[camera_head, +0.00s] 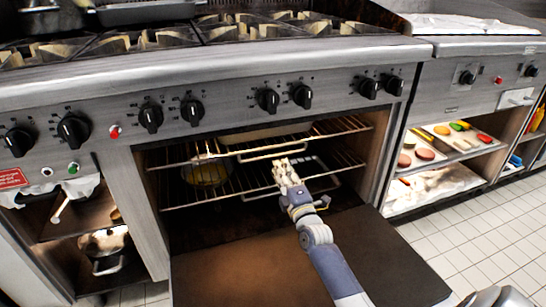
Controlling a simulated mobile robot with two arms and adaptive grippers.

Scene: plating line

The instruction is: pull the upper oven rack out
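The oven (150,190) stands open, its door (230,268) folded down in front. The upper oven rack (345,127) is a wire rack high inside the cavity, with a raised handle bar (258,157) at its front. A pale tray (262,134) sits on it. The lower rack (235,194) is below. My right gripper (287,170) is in front of the racks, its pale fingertips close to the upper rack's handle bar. I cannot tell whether they touch it or how far apart they are. My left gripper is not in view.
A round pan with yellow contents (206,173) sits inside at the left, apparently on the lower rack. Knobs (267,100) line the panel above the opening. A shelf at right holds a tray of food (455,143). A pot (104,247) stands in the lower left compartment.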

